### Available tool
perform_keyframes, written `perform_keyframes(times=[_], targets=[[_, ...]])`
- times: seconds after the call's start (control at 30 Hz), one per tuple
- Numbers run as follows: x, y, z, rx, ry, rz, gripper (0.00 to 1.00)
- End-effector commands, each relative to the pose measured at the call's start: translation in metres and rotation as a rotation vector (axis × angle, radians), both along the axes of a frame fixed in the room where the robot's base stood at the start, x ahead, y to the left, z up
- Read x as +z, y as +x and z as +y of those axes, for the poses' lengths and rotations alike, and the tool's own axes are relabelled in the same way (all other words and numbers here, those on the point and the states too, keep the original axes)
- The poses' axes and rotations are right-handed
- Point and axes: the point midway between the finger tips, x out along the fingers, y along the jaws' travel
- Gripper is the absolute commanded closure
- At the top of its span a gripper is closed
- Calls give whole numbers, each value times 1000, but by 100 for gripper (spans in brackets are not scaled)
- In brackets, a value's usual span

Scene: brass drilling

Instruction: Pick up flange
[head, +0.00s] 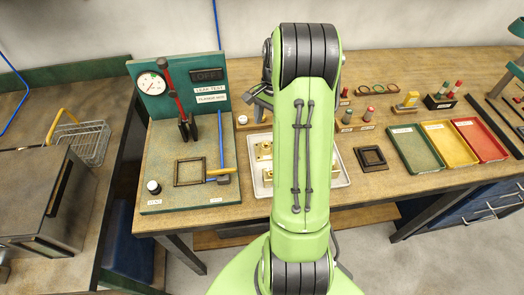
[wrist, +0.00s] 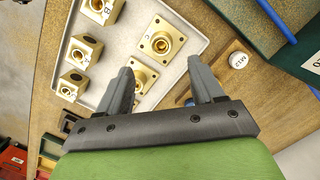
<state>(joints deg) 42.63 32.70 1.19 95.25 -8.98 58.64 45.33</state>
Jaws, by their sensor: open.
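Two square brass flange-like pieces with round raised hubs lie on a pale tray (wrist: 124,34) in the wrist view. The farther flange (wrist: 160,42) is wholly in sight, with a letter on its plate. The nearer flange (wrist: 142,78) is partly hidden behind my left finger. In the head view, brass pieces (head: 265,151) show at the left of the tray (head: 342,179), and my arm covers its middle. My gripper (wrist: 161,70) is open, with nothing between its fingers. The farther flange appears beyond the gap between the fingertips.
Several brass blocks (wrist: 84,46) stand along the tray's left side in the wrist view. A round piece labelled M10 (wrist: 238,60) is to the right. In the head view, a leak test stand (head: 180,90) rises left of the tray, and a dark square frame (head: 371,157) lies to its right.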

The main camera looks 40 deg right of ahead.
Motion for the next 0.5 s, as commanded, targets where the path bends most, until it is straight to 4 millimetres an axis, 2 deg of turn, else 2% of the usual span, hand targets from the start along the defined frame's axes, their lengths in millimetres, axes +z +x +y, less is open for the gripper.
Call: perform_keyframes(times=[0.03, 0.1, 0.27, 0.5], targets=[[-15, -1, 2, 1, 2, 3, 33], [-29, -1, 4, 0, 1, 3, 33], [-47, -1, 6, 1, -1, 1, 33], [-90, -1, 11, 2, 2, 2, 33]])
